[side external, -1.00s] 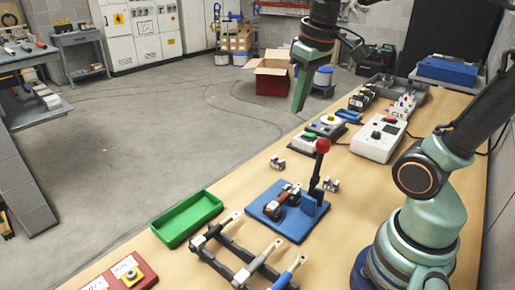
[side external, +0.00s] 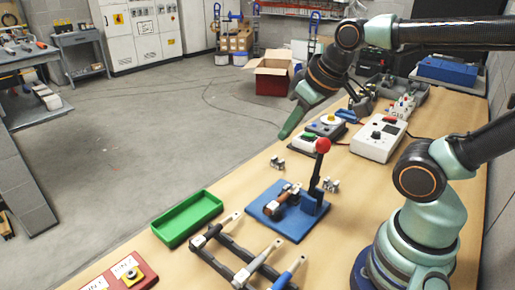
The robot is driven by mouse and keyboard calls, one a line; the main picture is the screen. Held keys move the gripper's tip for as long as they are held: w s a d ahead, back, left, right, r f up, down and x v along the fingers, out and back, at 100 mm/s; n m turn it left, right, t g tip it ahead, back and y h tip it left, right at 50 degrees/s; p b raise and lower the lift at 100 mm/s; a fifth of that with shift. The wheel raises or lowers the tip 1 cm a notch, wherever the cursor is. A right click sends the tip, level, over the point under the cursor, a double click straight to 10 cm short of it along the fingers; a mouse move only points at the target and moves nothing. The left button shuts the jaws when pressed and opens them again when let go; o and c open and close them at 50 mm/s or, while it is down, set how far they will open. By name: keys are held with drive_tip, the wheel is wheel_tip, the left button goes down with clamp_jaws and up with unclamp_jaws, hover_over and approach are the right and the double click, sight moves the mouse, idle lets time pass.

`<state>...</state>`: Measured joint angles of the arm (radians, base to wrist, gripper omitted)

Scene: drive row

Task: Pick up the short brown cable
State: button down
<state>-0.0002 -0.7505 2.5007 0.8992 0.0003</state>
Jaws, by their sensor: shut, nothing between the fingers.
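A short brown piece (side external: 287,197) with metallic ends lies on a blue base plate (side external: 268,208) in the side external view. It is the only thing I see that could be the brown cable, but it is too small to be sure. A lever with a red knob (side external: 323,145) stands upright on the right of this plate. My gripper (side external: 284,134) is shut and empty. It appears in the air near the table's far left edge, beyond the blue plate and well apart from it, with its green fingers slanting down to the left.
A green tray (side external: 187,219), a dark rack with several handled tools (side external: 248,270) and a red box (side external: 122,276) are at the front. Small metal fittings (side external: 277,163) lie beyond the plate. A white meter box (side external: 378,140) and a push-button box (side external: 327,126) stand farther back.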

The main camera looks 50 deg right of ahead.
idle(0.3)
drive_tip(key=c, duration=0.7)
unclamp_jaws()
drive_tip(key=n+g, duration=0.8)
drive_tip(key=n, duration=1)
hover_over(280, 198)
drive_tip(key=f, duration=1.5)
drive_tip(key=shift+w+d+f, duration=0.25)
drive_tip(key=shift+w, duration=0.1)
drive_tip(key=shift+w+x, duration=0.2)
drive_tip(key=shift+x, duration=1.25)
drive_tip(key=shift+w+x, duration=0.2)
drive_tip(key=shift+x, duration=1.3)
